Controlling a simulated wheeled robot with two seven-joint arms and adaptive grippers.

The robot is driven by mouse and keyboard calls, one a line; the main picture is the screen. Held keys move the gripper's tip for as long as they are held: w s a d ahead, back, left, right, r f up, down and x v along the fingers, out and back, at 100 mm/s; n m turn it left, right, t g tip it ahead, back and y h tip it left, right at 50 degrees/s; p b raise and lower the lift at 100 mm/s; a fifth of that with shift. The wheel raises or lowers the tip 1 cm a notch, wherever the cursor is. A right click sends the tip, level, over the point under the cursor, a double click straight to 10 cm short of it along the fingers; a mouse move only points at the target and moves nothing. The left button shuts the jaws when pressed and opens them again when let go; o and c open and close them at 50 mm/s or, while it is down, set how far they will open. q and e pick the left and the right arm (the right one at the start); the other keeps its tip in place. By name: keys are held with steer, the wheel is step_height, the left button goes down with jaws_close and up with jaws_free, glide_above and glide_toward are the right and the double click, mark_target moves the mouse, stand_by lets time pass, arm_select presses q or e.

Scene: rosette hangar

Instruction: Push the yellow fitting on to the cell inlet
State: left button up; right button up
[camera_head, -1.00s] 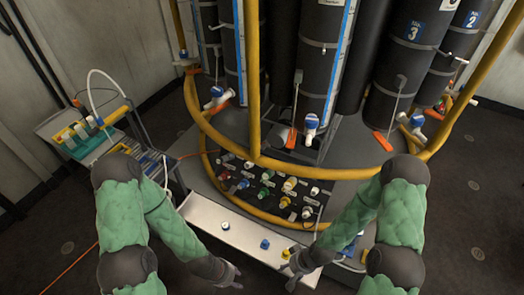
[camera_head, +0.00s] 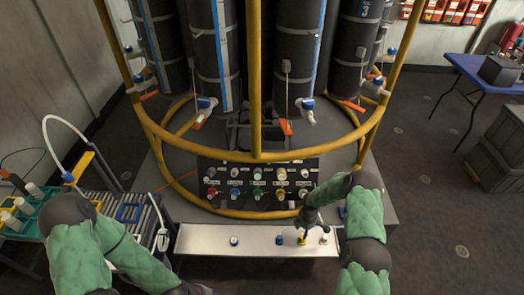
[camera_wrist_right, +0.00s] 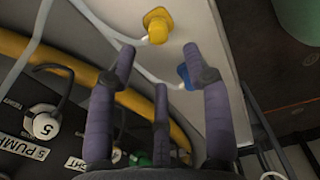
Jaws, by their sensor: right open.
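The yellow fitting (camera_head: 302,239) stands on a long white shelf (camera_head: 257,246), right of a blue fitting (camera_head: 280,239). My right gripper (camera_head: 305,225) is just above the yellow fitting, pointing down. In the right wrist view its purple fingers are spread, with nothing between them; the yellow fitting (camera_wrist_right: 158,26) lies beyond the fingertips and the blue fitting (camera_wrist_right: 184,75) shows near the right finger. I cannot tell which port is the cell inlet. My left gripper (camera_head: 188,288) is cut off at the bottom edge and its jaws are not readable.
A dark panel (camera_head: 259,203) with several coloured, labelled ports stands behind the shelf. A yellow rail (camera_head: 225,156) curves over it, before tall black cylinders (camera_head: 219,80). Another fitting (camera_head: 234,240) stands left on the shelf. A cart with a green tray (camera_head: 22,212) is at left.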

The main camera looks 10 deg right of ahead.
steer(key=shift+d, duration=0.15)
steer(key=shift+f, duration=0.2)
step_height(320, 180, down, 8)
steer(key=b, duration=0.5)
steer(key=shift+r, duration=0.1)
steer(key=shift+f+b, duration=0.4)
steer(key=shift+f, duration=0.05)
stand_by(0.9)
jaws_close()
steer(key=shift+r, duration=0.2)
steer(key=shift+r+p, duration=1.8)
steer(key=shift+r, duration=1.05)
